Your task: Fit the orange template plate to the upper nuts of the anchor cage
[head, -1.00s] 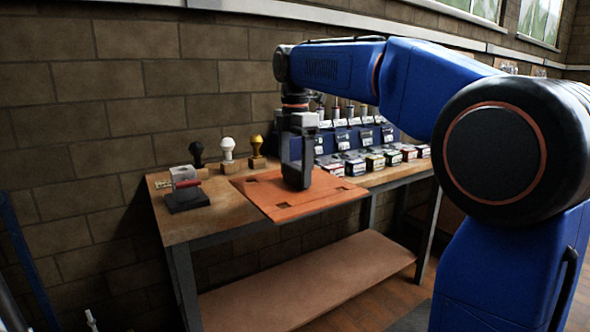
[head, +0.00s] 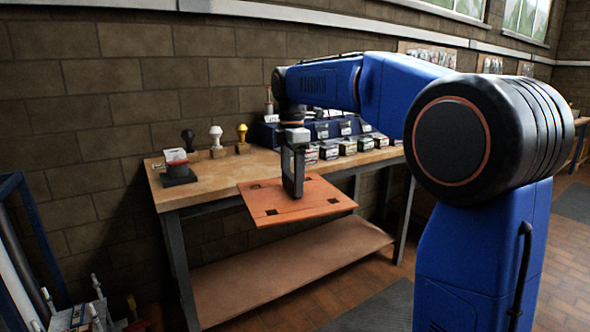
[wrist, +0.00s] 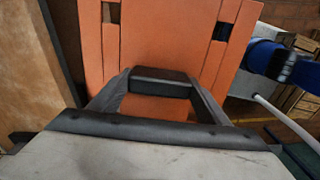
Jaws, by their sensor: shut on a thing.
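The orange template plate (head: 300,202) has small dark cut-outs near its edges. It is held roughly level at the front edge of the workbench. My gripper (head: 293,192) points down and is shut on the plate near its middle. The wrist view shows the plate (wrist: 205,45) close up, with slots on both sides and the dark gripper parts (wrist: 160,82) over it. At the lower left of the head view stand several upright rods with light tips (head: 97,312). They are cut off by the picture edge, and I cannot tell whether they are the anchor cage.
The wooden workbench (head: 210,180) has stamps (head: 216,136), a black stamp pad (head: 178,172) and several small boxes (head: 347,147) on it. Its lower shelf (head: 270,275) is bare. A blue frame (head: 22,190) stands at the left. Floor shows in front of the bench.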

